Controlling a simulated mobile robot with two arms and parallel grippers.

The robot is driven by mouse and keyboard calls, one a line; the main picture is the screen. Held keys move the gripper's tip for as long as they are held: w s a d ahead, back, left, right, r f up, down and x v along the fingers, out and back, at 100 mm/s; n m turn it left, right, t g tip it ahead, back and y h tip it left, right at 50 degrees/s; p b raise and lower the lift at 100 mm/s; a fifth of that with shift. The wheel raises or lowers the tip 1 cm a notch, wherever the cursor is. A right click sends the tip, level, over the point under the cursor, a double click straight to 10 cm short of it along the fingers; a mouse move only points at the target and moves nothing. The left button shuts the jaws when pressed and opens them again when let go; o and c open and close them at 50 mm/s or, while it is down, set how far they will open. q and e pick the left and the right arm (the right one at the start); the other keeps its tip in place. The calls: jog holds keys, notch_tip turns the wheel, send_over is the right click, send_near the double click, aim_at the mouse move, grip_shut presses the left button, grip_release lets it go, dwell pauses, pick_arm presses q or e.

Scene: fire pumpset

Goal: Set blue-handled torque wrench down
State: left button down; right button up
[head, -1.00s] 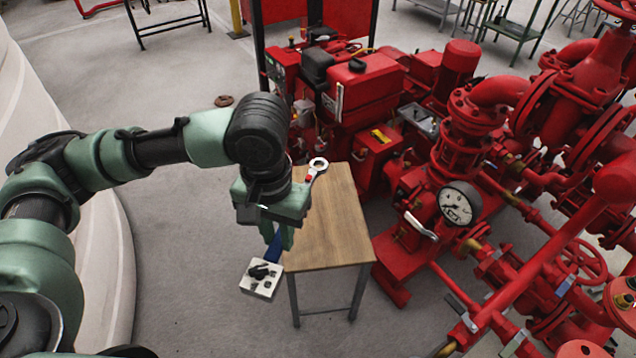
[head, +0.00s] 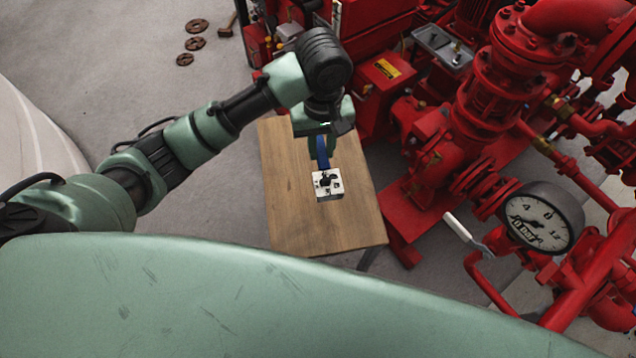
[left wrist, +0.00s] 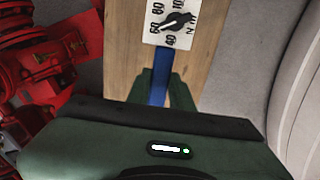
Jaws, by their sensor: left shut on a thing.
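My left gripper (head: 320,158) is shut on the blue handle of the torque wrench (head: 321,150), over the wooden tabletop (head: 290,215). A white block with a black dial (head: 327,184) is at the near end of the handle. In the left wrist view the blue handle (left wrist: 158,91) runs between the green fingers, and the dial block (left wrist: 172,22) with numbers shows beyond them. The wrench's far end is hidden behind my gripper and wrist. I cannot tell whether the wrench touches the tabletop. My right gripper is not in view.
Red pump machinery with pipes (head: 500,80) and a pressure gauge (head: 536,218) stands close to the right of the table. A red box (head: 381,80) is behind it. The tabletop around the wrench is bare. Several rusty discs (head: 195,43) lie on the floor behind.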

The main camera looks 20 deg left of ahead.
pick_arm(q)
notch_tip(320, 180, down, 18)
jog(key=shift+w+b, duration=0.15)
jog(key=shift+b, duration=0.8)
jog(key=shift+f, duration=0.25)
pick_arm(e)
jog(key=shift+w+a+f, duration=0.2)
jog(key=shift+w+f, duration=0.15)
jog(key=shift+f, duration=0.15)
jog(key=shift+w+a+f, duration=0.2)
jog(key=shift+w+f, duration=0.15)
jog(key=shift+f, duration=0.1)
pick_arm(q)
jog(key=c, duration=1.5)
grip_release()
jog(key=shift+f, duration=0.15)
jog(key=shift+o, duration=1.2)
